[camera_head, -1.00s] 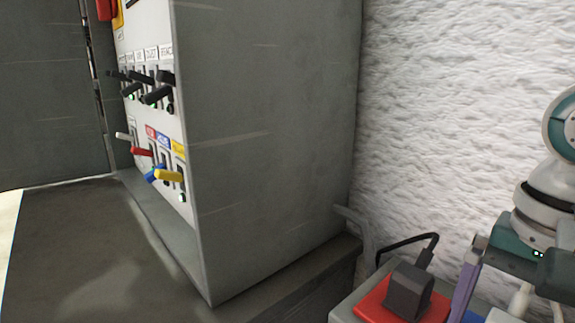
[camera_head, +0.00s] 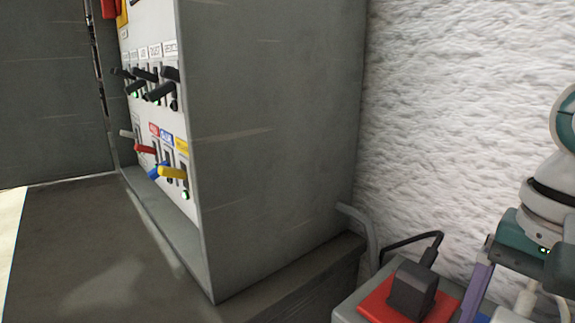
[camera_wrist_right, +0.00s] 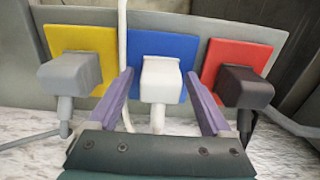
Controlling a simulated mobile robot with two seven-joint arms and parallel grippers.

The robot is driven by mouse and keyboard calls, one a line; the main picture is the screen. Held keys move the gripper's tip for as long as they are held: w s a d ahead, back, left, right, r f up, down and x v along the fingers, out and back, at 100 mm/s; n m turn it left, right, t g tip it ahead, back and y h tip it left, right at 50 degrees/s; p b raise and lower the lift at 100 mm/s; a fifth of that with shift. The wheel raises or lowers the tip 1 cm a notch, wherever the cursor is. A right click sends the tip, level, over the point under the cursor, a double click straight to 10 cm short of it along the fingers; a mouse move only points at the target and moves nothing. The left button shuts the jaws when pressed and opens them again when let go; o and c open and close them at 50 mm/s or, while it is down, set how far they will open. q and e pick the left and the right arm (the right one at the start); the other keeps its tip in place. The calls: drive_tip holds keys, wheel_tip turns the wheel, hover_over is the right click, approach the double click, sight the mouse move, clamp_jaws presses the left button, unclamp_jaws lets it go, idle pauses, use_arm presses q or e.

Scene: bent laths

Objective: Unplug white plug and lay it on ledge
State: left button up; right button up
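The white plug (camera_wrist_right: 160,80) sits in the blue socket plate (camera_wrist_right: 187,45) in the right wrist view, with its white cord running toward the bottom of that picture. My right gripper (camera_wrist_right: 160,74) has its two purple fingers apart, one on each side of the white plug, with a narrow gap showing on each side. In the head view one purple finger (camera_head: 477,288) shows beside the black plug, and the white plug is mostly out of frame. A dark ledge (camera_head: 300,277) runs along the foot of the grey cabinet. My left gripper is not in view.
A grey plug (camera_wrist_right: 72,73) in a yellow plate and a black plug (camera_wrist_right: 240,86) in a red plate flank the white one closely. A loose white cable passes behind the left finger. The cabinet (camera_head: 275,140) has several switches; the ledge's visible top is bare.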

sight(519, 321)
clamp_jaws()
idle(0.5)
drive_tip(key=shift+r, duration=0.1)
drive_tip(key=shift+r+p, duration=0.6)
drive_tip(key=shift+r, duration=0.2)
drive_tip(key=shift+r+p, duration=1.25)
drive_tip(key=shift+r, duration=0.85)
